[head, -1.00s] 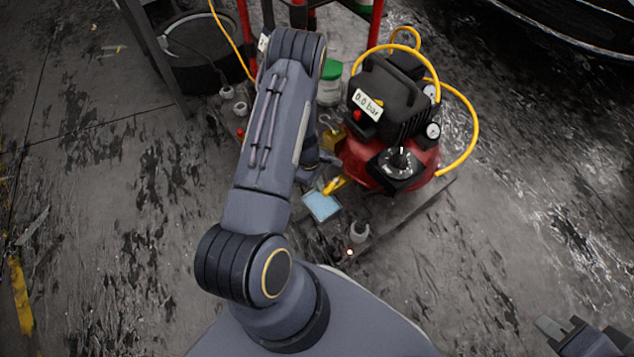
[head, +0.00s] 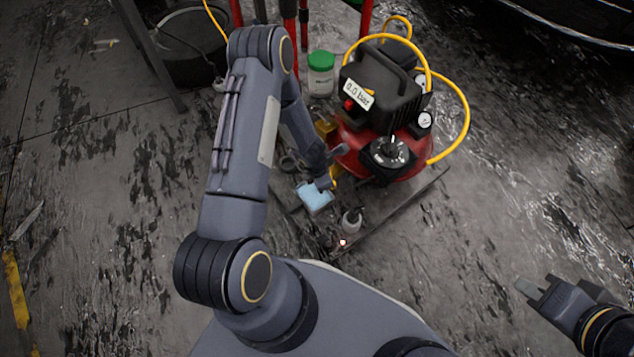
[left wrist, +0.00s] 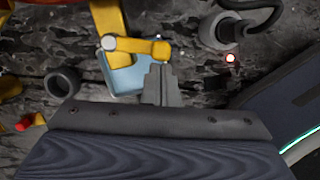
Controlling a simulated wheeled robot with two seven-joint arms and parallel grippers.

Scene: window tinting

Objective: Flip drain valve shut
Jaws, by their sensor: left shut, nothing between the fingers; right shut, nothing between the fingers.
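The red air compressor (head: 350,150) stands on the floor with a gauge label reading 0.0 bar. Its yellow drain valve (left wrist: 108,16) shows in the left wrist view, with a yellow lever (left wrist: 140,46) reaching right from a round silver pivot, crosswise to the yellow body. In the head view only a bit of yellow (head: 335,176) shows beside my left gripper (head: 324,184). In the left wrist view the left gripper (left wrist: 158,72) is shut and empty, its tips at the lever's free end; contact is unclear. My right gripper (head: 530,290) is shut and empty, far right.
A light blue pad or tray (head: 312,199) lies under the valve. Red stand legs are behind. The floor at right is clear.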

